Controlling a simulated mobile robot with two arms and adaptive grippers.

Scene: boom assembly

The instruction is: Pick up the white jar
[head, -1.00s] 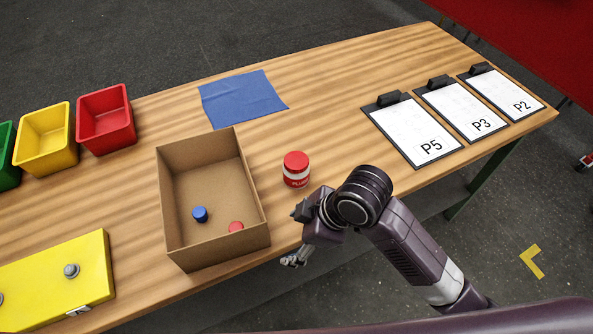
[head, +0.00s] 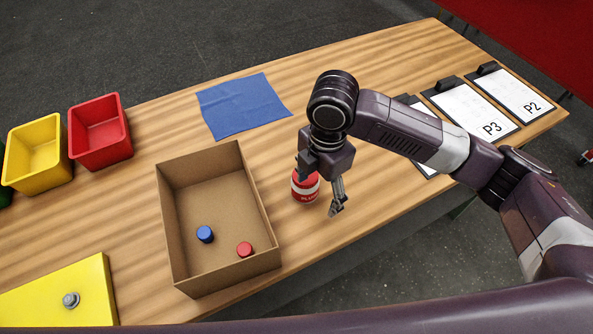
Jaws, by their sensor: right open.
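The jar (head: 305,190) stands upright on the wooden table (head: 370,200), just right of the cardboard box. It is red with a white band carrying red lettering, and its top is partly hidden by my right gripper. My right gripper (head: 320,192) is open, above and around the jar's upper right side; one finger shows to the right of the jar, the other is near its top left. I cannot tell whether the fingers touch it. My left gripper is not in view.
The cardboard box (head: 173,235) holds a blue cap (head: 205,234) and a red cap (head: 244,249). A blue cloth (head: 243,106) lies behind. Red (head: 100,132) and yellow (head: 38,153) bins stand left, a yellow board (head: 60,295) front left. Clipboards (head: 470,110) lie right.

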